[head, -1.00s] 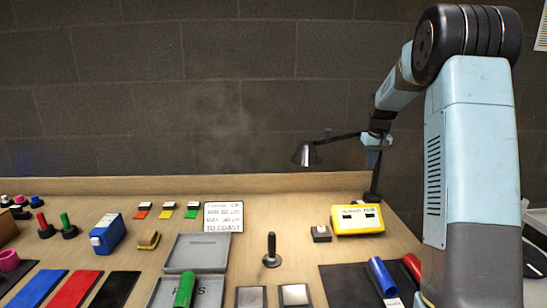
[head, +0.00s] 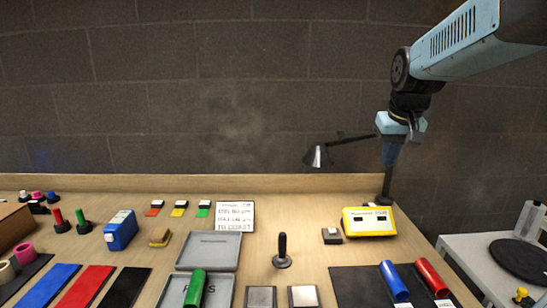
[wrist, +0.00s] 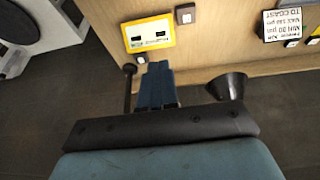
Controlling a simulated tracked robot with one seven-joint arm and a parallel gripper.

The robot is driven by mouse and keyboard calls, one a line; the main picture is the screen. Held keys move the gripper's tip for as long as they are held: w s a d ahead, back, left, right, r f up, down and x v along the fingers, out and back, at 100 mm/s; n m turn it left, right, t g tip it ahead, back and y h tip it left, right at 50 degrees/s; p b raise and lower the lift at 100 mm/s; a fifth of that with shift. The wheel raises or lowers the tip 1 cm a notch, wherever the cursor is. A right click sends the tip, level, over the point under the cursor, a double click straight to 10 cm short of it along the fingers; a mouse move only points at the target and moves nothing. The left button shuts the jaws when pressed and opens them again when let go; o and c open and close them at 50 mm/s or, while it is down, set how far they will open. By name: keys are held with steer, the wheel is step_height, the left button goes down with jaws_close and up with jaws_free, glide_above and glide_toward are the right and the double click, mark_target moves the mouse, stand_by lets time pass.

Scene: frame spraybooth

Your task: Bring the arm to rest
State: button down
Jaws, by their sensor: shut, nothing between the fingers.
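My arm reaches in from the upper right in the head view. My gripper (head: 389,163) points down there, in the air near the back right of the bench, close to the black desk lamp (head: 318,156). In the wrist view my gripper's blue fingers (wrist: 155,72) are together with nothing between them. In that view the fingertips lie just below the yellow box (wrist: 149,35) on the bench. The lamp's dark shade (wrist: 231,86) is to the right of the fingers.
A side table (head: 480,255) with a black disc stands at the right. Air above the bench's middle is clear.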

steer(key=s+a+f, duration=0.1)
steer(key=s+f, duration=0.1)
steer(key=s, duration=0.7)
steer(key=s+a+f+t, duration=0.1)
steer(key=s+a, duration=0.1)
steer(key=s, duration=0.7)
steer(key=shift+a+f, duration=0.3)
steer(key=shift+f, duration=0.1)
